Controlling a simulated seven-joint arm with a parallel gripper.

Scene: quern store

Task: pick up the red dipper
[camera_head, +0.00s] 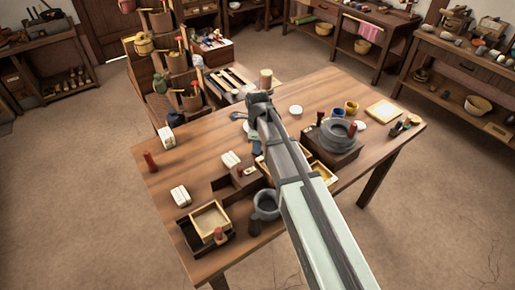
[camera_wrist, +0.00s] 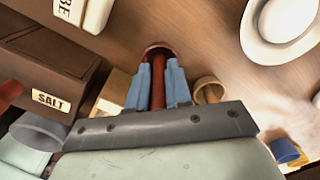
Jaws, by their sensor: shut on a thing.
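The red dipper (camera_wrist: 158,98) is between the two blue fingers of my gripper (camera_wrist: 160,72) in the wrist view. Its red handle runs between the fingers, and a round dark-red end shows just beyond the tips. My gripper is shut on it. Whether the dipper touches the table cannot be told. In the head view my gripper (camera_head: 256,146) shows as a bit of blue beside my arm, over the middle of the wooden table (camera_head: 190,150). The dipper cannot be made out there, as my arm covers that area.
A dark box labelled SALT (camera_wrist: 50,98) stands left of my gripper, with a white labelled block (camera_wrist: 82,12) beyond. A tan cup (camera_wrist: 209,88) is close on the right. A white dish (camera_wrist: 284,20) lies farther right. The stone quern (camera_head: 338,135) stands right of my arm.

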